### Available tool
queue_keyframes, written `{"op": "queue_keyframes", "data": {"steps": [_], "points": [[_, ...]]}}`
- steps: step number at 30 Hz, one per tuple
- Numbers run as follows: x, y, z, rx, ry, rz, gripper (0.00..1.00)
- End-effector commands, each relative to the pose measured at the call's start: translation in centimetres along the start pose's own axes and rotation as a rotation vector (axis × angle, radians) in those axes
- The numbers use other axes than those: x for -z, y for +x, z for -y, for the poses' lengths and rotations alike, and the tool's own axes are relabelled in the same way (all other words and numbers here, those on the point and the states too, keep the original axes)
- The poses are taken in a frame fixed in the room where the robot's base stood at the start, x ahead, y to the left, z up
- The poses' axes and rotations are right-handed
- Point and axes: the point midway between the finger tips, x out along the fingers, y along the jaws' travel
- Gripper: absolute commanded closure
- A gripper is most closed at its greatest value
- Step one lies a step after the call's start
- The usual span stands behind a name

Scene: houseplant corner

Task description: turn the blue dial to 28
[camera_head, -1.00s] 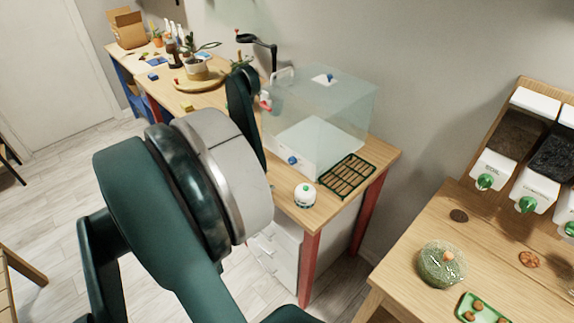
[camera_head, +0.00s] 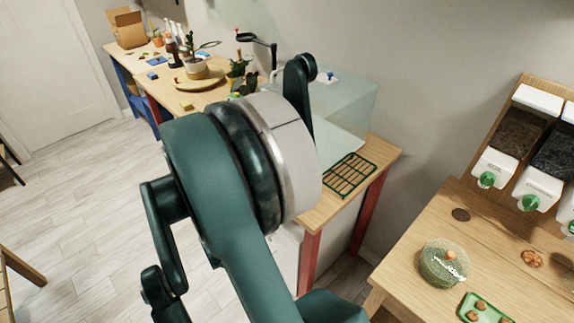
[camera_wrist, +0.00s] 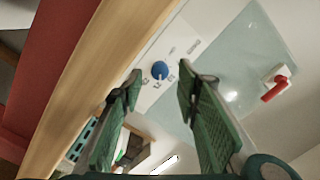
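The blue dial (camera_wrist: 159,69) is on a white panel (camera_wrist: 190,45) in the wrist view, with small dark marks around it. Its reading is too small to tell. My gripper (camera_wrist: 160,82) is open, its two green fingers apart, and the dial shows between and beyond the fingertips. I see no contact with it, and nothing is between the fingers. In the head view my arm hides the dial and the front of the clear box (camera_head: 352,104) that has the white base.
A red handle (camera_wrist: 275,89) sits on the clear box. A green rack (camera_head: 348,176) lies on the table beside it. Potted plants (camera_head: 196,68) stand farther back. A right-hand table holds a green round container (camera_head: 441,266) and a green tray (camera_head: 484,309), below dispensers (camera_head: 494,168).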

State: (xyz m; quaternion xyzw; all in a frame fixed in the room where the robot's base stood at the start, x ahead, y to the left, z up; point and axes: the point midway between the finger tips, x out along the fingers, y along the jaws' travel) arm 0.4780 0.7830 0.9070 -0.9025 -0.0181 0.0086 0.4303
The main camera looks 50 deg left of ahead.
Motion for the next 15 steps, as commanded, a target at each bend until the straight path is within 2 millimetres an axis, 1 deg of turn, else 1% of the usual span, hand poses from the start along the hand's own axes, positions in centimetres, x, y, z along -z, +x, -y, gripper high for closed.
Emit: {"op": "queue_keyframes", "data": {"steps": [1,6,9,15], "points": [[0.0,0.8,-0.1,-0.001,0.000,-0.002,0.68],[0.0,2.4,-0.1,-0.001,0.000,-0.001,0.68],[0.0,3.0,-0.1,-0.001,0.000,-0.001,0.68],[0.0,3.4,0.0,0.000,0.000,0.000,0.68]]}}
